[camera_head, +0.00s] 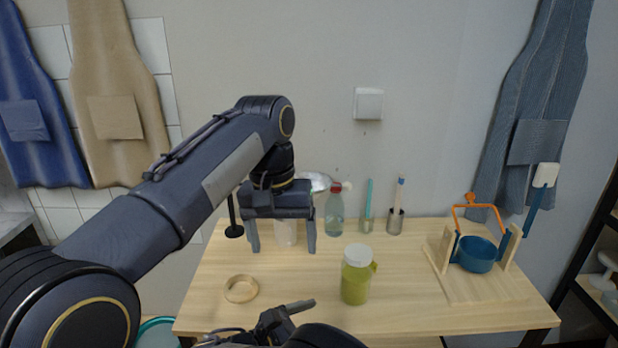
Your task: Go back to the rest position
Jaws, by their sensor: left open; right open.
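My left gripper (282,245) reaches in from the left and points down over the back left of the wooden table (405,325). Its two fingers are apart. A white cylinder (286,232) shows between the fingers; I cannot tell whether it stands between them or behind them, and its top is hidden. My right gripper (262,322) is low at the front edge of the table, with its fingers spread and nothing seen between them. Part of it is cut off by the bottom of the view.
A wooden ring (241,289) and a green jar with a white lid (356,275) stand near the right gripper. Behind are a clear bottle (334,212), a glass (367,220) and a metal cup (395,222).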

